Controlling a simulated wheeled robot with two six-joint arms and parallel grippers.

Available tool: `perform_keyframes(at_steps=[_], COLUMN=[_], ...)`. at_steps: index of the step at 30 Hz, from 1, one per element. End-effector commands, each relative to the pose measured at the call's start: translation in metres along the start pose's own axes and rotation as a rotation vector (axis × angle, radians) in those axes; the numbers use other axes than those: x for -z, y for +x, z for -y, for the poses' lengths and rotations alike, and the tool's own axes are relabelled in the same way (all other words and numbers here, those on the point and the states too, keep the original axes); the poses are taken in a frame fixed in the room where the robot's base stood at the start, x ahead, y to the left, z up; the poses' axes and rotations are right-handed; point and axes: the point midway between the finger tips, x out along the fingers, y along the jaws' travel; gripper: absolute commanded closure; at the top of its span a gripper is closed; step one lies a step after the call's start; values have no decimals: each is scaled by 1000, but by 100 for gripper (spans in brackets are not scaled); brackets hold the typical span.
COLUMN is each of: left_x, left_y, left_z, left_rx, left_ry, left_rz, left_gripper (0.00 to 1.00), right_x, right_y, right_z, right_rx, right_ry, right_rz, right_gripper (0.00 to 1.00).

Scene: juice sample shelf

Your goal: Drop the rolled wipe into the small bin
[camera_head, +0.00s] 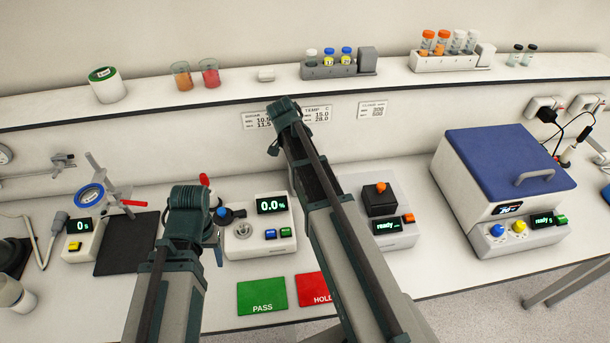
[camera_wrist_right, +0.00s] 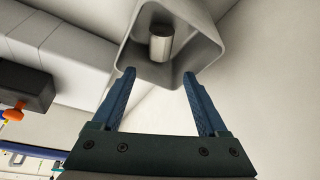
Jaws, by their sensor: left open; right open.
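In the right wrist view, my right gripper (camera_wrist_right: 158,74) is open, with nothing between its blue fingers. Just beyond the fingertips is the small bin (camera_wrist_right: 207,57), a pale square container with rounded corners, its mouth facing the camera. A short pale cylinder, apparently the rolled wipe (camera_wrist_right: 161,42), shows inside the bin's outline, clear of the fingers. I cannot tell whether it rests on the bottom. In the head view, my left gripper (camera_head: 215,242) is open beside the 0.0 % meter; its fingers are partly hidden. I cannot make out the bin or right fingers there.
The 0.0 % meter (camera_head: 259,240), green PASS mat (camera_head: 262,297) and red HOLD mat (camera_head: 313,289) lie near my arms. A blue-lidded machine (camera_head: 500,240) stands at right. The raised shelf (camera_head: 225,94) holds cups, a vial rack (camera_head: 329,70) and a tube rack (camera_head: 445,61).

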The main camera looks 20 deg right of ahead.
Motion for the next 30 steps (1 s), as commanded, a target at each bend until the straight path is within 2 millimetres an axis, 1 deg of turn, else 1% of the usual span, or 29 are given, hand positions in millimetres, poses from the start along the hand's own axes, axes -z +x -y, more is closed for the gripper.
perform_keyframes(at_steps=[5, 8, 14, 24, 27, 30], left_x=[-1, -1, -3, -6, -7, -8], left_y=[-10, -19, -47, -99, -113, -122], left_z=[1, 2, 4, 9, 10, 11], left_rx=[0, 0, -1, -3, -3, -3], left_ry=[0, 0, -4, -14, -14, -13], left_rz=[0, 0, 0, 0, 1, 1], left_gripper=[38, 38, 38, 38, 38, 38], right_x=[1, 1, 2, 3, 2, 2], right_y=[-10, -21, -50, -107, -122, -132], right_z=[0, 0, 0, 0, 0, 0], right_rx=[0, 1, 0, 0, 0, 0], right_ry=[-1, -2, -1, -1, -1, -2], right_rz=[0, 0, 0, 0, 0, 0], right_gripper=[24, 24, 24, 24, 24, 24])
